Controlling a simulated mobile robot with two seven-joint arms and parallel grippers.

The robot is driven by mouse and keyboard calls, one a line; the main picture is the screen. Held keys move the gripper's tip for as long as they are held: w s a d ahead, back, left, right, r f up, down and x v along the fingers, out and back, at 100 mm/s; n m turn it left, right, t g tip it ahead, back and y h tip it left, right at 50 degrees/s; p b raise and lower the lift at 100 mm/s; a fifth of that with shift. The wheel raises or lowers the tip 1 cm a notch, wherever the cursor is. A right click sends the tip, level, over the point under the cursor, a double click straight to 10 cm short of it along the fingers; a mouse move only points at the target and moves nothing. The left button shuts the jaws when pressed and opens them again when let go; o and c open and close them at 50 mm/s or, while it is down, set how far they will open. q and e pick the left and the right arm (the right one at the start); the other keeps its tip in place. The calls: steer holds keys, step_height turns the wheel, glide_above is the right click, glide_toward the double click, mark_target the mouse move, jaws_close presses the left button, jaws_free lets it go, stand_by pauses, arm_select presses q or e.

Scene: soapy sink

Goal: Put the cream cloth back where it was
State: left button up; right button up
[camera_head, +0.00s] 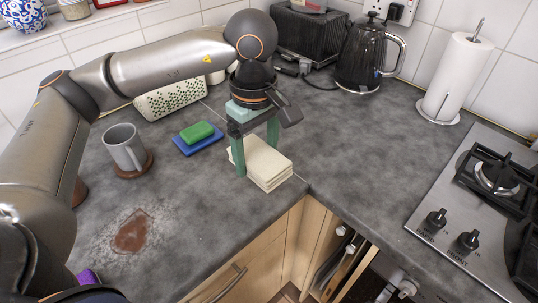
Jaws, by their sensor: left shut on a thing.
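The cream cloth (268,172) is a folded, layered square pad at the inner corner of the grey counter, close to the front edge. My left gripper (256,160) points down over it, with one green finger at its left side and the other at its far side. The gripper is shut on the cloth. The cloth looks level and at or just above the counter; I cannot tell whether it touches. My right gripper is not in view.
A green sponge (197,131) lies on a blue cloth (211,145) to the left. A grey mug (124,147) stands on a brown coaster. A brown spill (132,232) marks the front left. A kettle (365,55), toaster, paper roll (457,75) and hob (470,207) stand behind and right.

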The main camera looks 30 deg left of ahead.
mark_target(262, 141)
arm_select(q)
steer(key=w+f, duration=0.1)
steer(key=w, duration=0.1)
steer(key=w+a+f, duration=0.1)
steer(key=w, duration=0.1)
steer(key=w+a+p, duration=0.1)
steer(key=w, duration=0.1)
steer(key=shift+a+f, duration=0.1)
steer(key=shift+f, duration=0.3)
steer(key=w+f, duration=0.2)
steer(key=f, duration=0.1)
steer(key=w+a+f, duration=0.1)
steer(key=shift+w+f+p, duration=0.25)
steer(key=shift+f+p, duration=0.1)
steer(key=shift+f, duration=0.05)
steer(key=shift+w+a+f, duration=0.1)
steer(key=shift+w+f, duration=0.05)
steer(key=shift+f, duration=0.05)
step_height(262, 141, down, 3)
steer(key=shift+w+a+f+p, duration=0.1)
steer(key=shift+w+a+p, duration=0.05)
steer(key=shift+p, duration=0.35)
steer(key=shift+f, duration=0.15)
steer(key=shift+f, duration=0.1)
